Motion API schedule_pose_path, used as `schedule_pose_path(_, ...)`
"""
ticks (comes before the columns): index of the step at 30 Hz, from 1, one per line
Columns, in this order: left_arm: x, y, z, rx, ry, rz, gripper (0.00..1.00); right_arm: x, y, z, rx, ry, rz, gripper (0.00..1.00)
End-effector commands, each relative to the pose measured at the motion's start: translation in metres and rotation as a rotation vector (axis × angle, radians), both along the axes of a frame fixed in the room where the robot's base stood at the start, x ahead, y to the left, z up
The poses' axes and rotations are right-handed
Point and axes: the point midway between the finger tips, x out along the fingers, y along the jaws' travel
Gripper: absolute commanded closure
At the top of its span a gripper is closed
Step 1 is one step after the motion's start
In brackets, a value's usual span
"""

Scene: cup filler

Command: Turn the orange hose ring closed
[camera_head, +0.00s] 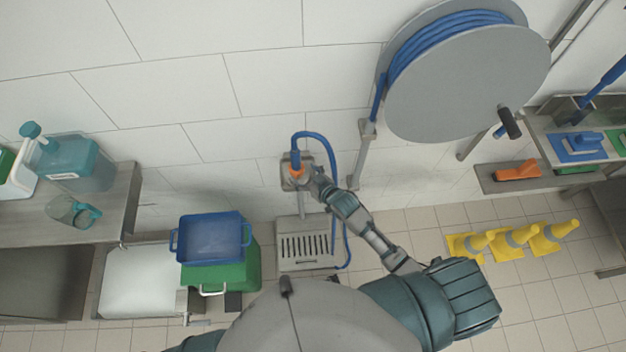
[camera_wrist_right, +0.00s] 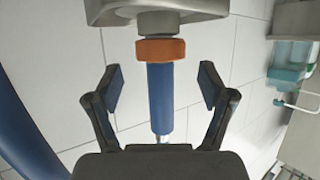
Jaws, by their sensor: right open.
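The orange hose ring (camera_head: 296,172) sits under the grey head of the cup filler (camera_head: 290,185), where the blue hose (camera_head: 320,137) joins it. In the right wrist view the orange ring (camera_wrist_right: 160,50) is at the top middle, with the straight blue hose end (camera_wrist_right: 160,98) running from it. My right gripper (camera_wrist_right: 161,88) is open. Its two fingers stand on either side of the blue hose end, apart from it, with the ring just beyond the fingertips. In the head view the right gripper (camera_head: 315,180) is beside the filler head. My left gripper is not in view.
A large hose reel (camera_head: 465,80) hangs on the wall at upper right. The filler's slotted base (camera_head: 307,246) stands below the ring. A blue tub (camera_head: 211,237) sits on a green crate (camera_head: 225,272) to the left. Several yellow cones (camera_head: 510,239) lie right.

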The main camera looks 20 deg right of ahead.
Motion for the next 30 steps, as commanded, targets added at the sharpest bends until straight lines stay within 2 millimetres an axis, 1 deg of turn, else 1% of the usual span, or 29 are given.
schedule_pose_path(1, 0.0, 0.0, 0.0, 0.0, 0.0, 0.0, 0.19, -0.012, -0.004, 0.004, -0.002, 0.001, 0.002, 0.19)
schedule_pose_path(6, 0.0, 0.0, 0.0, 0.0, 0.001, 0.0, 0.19, -0.04, -0.016, 0.016, -0.001, 0.003, 0.001, 0.19)
schedule_pose_path(11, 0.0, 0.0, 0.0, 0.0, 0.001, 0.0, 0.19, -0.055, -0.023, 0.023, 0.0, 0.003, 0.0, 0.19)
schedule_pose_path(15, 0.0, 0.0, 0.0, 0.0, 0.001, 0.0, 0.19, -0.059, -0.024, 0.026, 0.0, 0.002, 0.001, 0.19)
schedule_pose_path(30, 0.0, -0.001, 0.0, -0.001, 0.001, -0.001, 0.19, -0.058, -0.024, 0.025, 0.0, 0.003, 0.0, 0.19)
